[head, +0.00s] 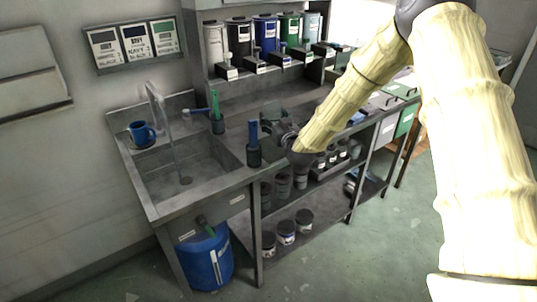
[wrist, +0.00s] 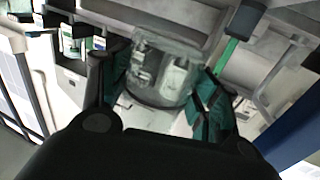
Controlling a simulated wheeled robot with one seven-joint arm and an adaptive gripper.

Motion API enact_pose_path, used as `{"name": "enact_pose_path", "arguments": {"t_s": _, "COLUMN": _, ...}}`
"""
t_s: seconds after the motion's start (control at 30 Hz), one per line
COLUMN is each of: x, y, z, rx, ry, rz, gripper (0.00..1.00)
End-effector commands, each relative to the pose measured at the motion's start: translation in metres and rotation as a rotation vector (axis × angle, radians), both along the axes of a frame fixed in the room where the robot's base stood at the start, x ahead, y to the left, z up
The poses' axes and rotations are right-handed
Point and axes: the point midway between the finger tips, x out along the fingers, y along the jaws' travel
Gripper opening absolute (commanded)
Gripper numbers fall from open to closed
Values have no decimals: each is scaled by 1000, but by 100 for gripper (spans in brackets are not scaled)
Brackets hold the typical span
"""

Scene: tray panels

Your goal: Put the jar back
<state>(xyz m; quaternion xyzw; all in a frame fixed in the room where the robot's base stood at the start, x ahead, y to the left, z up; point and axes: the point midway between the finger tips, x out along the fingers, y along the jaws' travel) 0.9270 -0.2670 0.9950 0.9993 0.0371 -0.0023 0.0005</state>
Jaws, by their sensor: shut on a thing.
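My gripper (wrist: 160,92) is shut on a jar (wrist: 165,65), which sits between its two green-padded fingers in the wrist view. The jar looks clear or glossy, with pale label-like patches on it. In the head view my gripper (head: 289,138) is over the counter right of the sink, largely hidden by my arm. I cannot pick out the held jar there. Several dark-lidded jars (head: 332,157) stand in a tray below the counter edge. Other jars (head: 286,232) stand in a row on the low shelf (head: 320,228).
A sink (head: 185,180) with a tall tap and a blue mug (head: 141,132) is at the left. Brush holders (head: 254,152) stand at the sink's right edge. Coloured dispensers (head: 265,35) line the back shelf. A blue drum (head: 206,262) is under the sink. The floor in front is clear.

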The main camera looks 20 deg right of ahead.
Motion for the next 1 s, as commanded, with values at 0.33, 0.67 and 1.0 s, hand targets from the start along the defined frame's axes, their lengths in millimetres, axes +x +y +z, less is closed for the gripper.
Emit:
{"name": "enact_pose_path", "arguments": {"t_s": 0.33, "x": 14, "y": -5, "z": -15, "rx": 1, "ry": 3, "rz": 25, "gripper": 30}}
{"name": "enact_pose_path", "arguments": {"t_s": 0.67, "x": 14, "y": -4, "z": -47, "rx": 0, "ry": 0, "rz": 26, "gripper": 30}}
{"name": "enact_pose_path", "arguments": {"t_s": 1.0, "x": 14, "y": -4, "z": -70, "rx": 1, "ry": 1, "rz": 25, "gripper": 30}}
